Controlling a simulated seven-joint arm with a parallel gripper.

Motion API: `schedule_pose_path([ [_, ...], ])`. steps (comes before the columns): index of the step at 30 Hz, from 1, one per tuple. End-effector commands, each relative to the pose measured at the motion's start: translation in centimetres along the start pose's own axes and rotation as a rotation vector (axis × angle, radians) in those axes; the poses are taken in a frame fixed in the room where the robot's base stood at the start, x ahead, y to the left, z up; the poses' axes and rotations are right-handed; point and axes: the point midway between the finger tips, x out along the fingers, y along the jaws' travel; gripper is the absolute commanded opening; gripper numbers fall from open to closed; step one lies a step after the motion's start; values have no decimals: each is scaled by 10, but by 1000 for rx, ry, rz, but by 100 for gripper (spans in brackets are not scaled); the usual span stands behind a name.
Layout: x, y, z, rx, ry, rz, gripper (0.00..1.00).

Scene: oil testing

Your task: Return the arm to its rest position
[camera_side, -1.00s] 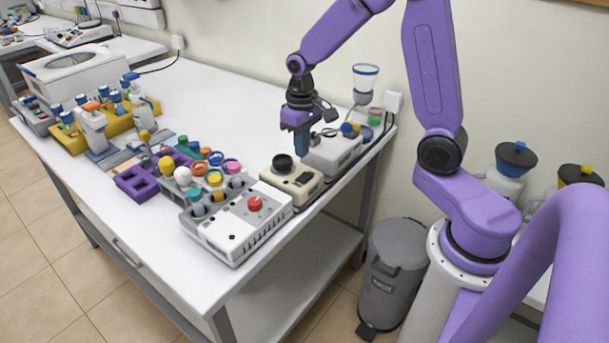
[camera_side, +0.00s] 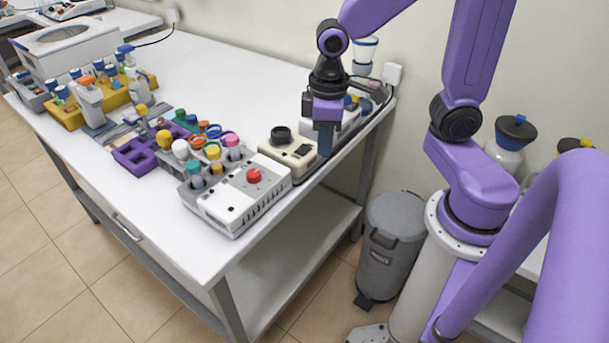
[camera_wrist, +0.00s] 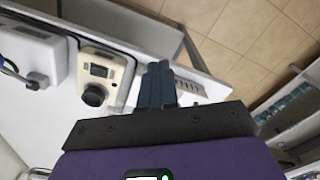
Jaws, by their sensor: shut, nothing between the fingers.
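My gripper (camera_side: 325,140) points downward above the right edge of the white bench (camera_side: 250,75), beside the small cream device with a black knob. Its dark blue fingers are together with nothing between them. In the wrist view the closed fingers (camera_wrist: 156,85) show over the bench edge, with the cream device to their left. My purple arm bends from its base at the right up and over to the bench. The gripper hides part of the pale device behind it.
The cream device (camera_side: 303,159) and a white heater block (camera_side: 222,214) with a red knob stand near the bench edge. A pale device (camera_side: 349,122) is behind the gripper. A purple rack (camera_side: 133,155) and a yellow rack (camera_side: 72,117) are further left. A grey bin (camera_side: 388,250) stands on the floor.

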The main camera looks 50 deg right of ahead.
Motion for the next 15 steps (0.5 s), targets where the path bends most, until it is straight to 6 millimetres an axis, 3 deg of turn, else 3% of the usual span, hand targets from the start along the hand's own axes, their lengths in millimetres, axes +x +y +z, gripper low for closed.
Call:
schedule_pose_path([
  [6,-10,-40,44,-229,9,-5,0],
  [15,-16,-68,96,-466,14,-11,0],
])
